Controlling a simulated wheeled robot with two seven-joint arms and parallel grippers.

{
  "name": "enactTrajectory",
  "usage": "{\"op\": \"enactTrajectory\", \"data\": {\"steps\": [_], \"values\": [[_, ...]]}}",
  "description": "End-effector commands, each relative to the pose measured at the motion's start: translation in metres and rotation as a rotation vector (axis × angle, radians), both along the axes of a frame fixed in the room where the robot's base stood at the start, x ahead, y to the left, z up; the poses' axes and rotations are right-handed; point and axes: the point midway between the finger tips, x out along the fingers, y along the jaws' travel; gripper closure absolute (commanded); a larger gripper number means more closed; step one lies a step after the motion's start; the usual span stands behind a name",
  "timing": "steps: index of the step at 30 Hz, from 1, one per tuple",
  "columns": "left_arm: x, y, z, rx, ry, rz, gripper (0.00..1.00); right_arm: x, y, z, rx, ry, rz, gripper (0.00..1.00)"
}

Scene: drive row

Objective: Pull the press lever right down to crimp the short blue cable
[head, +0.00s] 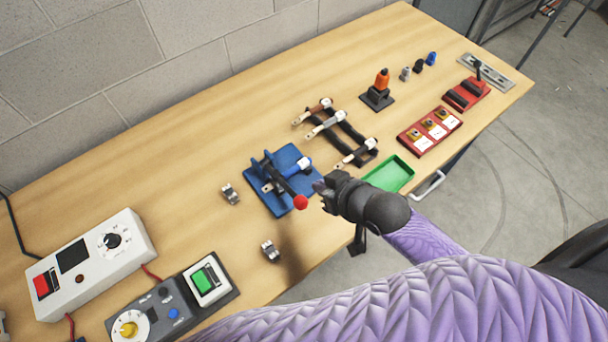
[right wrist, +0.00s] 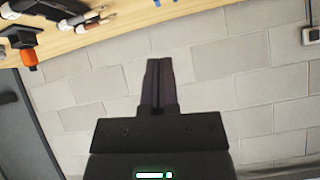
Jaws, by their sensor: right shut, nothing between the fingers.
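The blue press (head: 258,190) stands mid-table, with a dark lever (head: 284,183) ending in a red ball knob (head: 300,202). The lever points toward me; how far down it is I cannot tell exactly. In the right wrist view the shut fingers (right wrist: 158,85) point at the wall. My left gripper is not in view.
A green tray (head: 390,173) lies right of my gripper. Behind are a black rack (head: 352,135) with several cables and an orange-topped tool (head: 382,80). Loose metal lugs (head: 230,194) lie by the press. A white meter box (head: 90,262) stands at the left.

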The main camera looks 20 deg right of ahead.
Motion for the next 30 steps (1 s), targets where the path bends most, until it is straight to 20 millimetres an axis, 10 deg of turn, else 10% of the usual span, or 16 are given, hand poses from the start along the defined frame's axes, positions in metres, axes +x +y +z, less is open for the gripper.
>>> {"op": "enactTrajectory", "data": {"steps": [12, 30], "values": [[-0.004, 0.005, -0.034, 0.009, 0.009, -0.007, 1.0, 0.061, 0.027, -0.063, 0.006, 0.003, -0.001, 1.0], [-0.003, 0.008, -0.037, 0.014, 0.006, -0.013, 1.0, 0.042, 0.026, -0.091, 0.008, -0.001, -0.001, 1.0]]}}
